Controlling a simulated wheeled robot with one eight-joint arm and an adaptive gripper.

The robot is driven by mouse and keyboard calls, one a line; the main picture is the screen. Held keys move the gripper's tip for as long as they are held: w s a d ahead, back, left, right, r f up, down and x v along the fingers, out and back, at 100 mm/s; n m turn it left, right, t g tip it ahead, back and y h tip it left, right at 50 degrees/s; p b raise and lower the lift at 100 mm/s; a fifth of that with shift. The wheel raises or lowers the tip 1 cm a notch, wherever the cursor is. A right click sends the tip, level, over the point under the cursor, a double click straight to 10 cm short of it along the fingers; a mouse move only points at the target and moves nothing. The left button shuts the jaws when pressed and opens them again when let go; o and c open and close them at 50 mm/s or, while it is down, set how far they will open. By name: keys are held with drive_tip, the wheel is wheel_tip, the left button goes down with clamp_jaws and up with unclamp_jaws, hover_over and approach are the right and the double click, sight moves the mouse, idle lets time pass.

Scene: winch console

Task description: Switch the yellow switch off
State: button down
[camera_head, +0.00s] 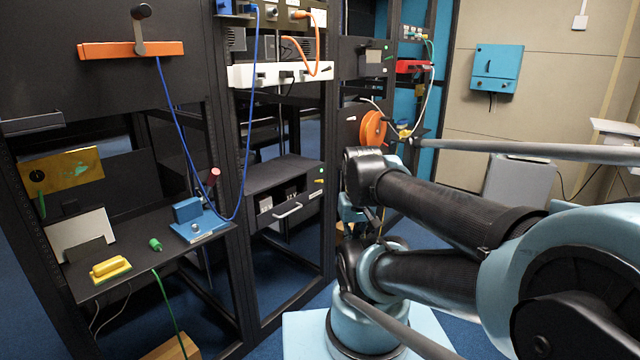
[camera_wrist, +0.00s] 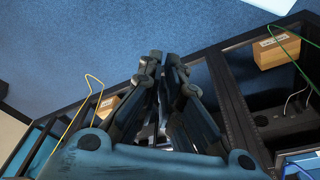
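Several yellow parts show in the head view, and I cannot tell for certain which is the yellow switch. A small yellow lever (camera_head: 320,181) sits on the dark drawer unit, below a small green mark. A yellow block-shaped handle (camera_head: 110,268) lies on the left shelf. A yellow panel (camera_head: 62,175) with a black round part stands above that shelf. My gripper (camera_wrist: 164,57) shows in the wrist view with its fingers together and nothing visible between them, over blue floor. It touches none of these parts there. In the head view my arm mostly hides it.
A drawer with a pale handle (camera_head: 287,210) is in the middle rack. A blue cable (camera_head: 178,125) hangs across the left racks. An orange reel (camera_head: 373,128) is behind my arm. A cardboard box (camera_wrist: 283,48) lies low by the rack. Blue floor is open in front.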

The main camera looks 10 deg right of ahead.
drive_tip(key=w+r+m+h, duration=0.1)
drive_tip(key=w+r, duration=0.2)
drive_tip(key=w, duration=0.5)
drive_tip(key=w+r+m+t+h, duration=0.1)
drive_tip(key=w+r, duration=0.2)
drive_tip(key=w, duration=0.4)
drive_tip(key=w+r+m+h, duration=0.1)
drive_tip(key=w+r, duration=0.2)
drive_tip(key=w, duration=0.5)
drive_tip(key=w+a+f+m+t+h, duration=0.1)
drive_tip(key=w+a, duration=0.4)
drive_tip(key=w, duration=0.5)
drive_tip(key=w+a+f+m+t+h, duration=0.1)
drive_tip(key=w+a+f, duration=0.1)
drive_tip(key=w+a, duration=0.4)
drive_tip(key=shift+w+a+m+h, duration=0.15)
drive_tip(key=shift+w+m+h, duration=0.2)
drive_tip(key=shift+w, duration=2.35)
